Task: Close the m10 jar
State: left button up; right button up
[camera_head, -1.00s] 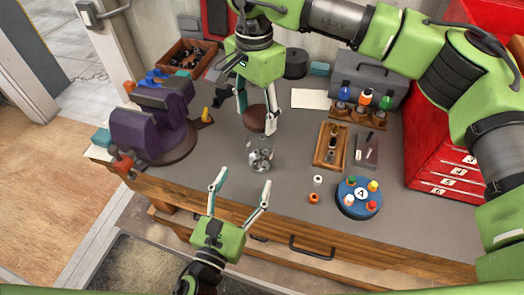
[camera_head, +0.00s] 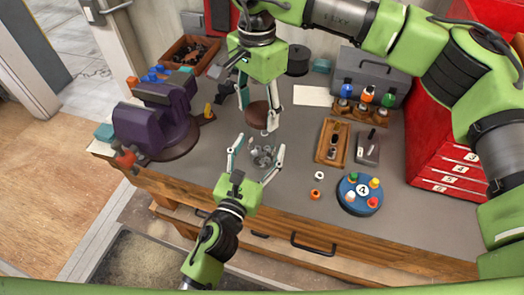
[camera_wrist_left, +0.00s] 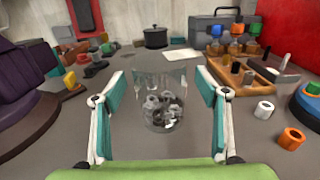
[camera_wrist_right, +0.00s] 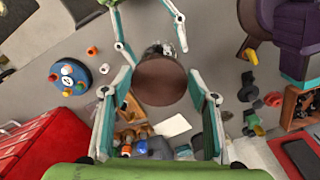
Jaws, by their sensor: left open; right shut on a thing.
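The m10 jar (camera_head: 262,158) is clear glass with several metal nuts inside. It stands upright and open-topped on the grey bench, and fills the middle of the left wrist view (camera_wrist_left: 163,92). My left gripper (camera_head: 258,147) is open, with its fingers on either side of the jar and gaps still visible in the left wrist view. My right gripper (camera_head: 257,112) is shut on a round brown lid (camera_head: 257,116). The lid is held above and slightly behind the jar. In the right wrist view the lid (camera_wrist_right: 160,82) partly hides the jar.
A purple vise (camera_head: 155,118) stands at left. A round blue holder (camera_head: 359,193), a white ring (camera_head: 320,176) and an orange ring (camera_head: 315,194) lie to the right. The bench's front edge is close.

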aim_at(259, 133)
pick_arm(q)
jog(key=shift+x, duration=1)
jog(key=c, duration=1.7)
pick_arm(e)
jog(key=shift+f, duration=2.5)
jog(key=shift+f, duration=0.9)
jog(key=shift+f, duration=0.5)
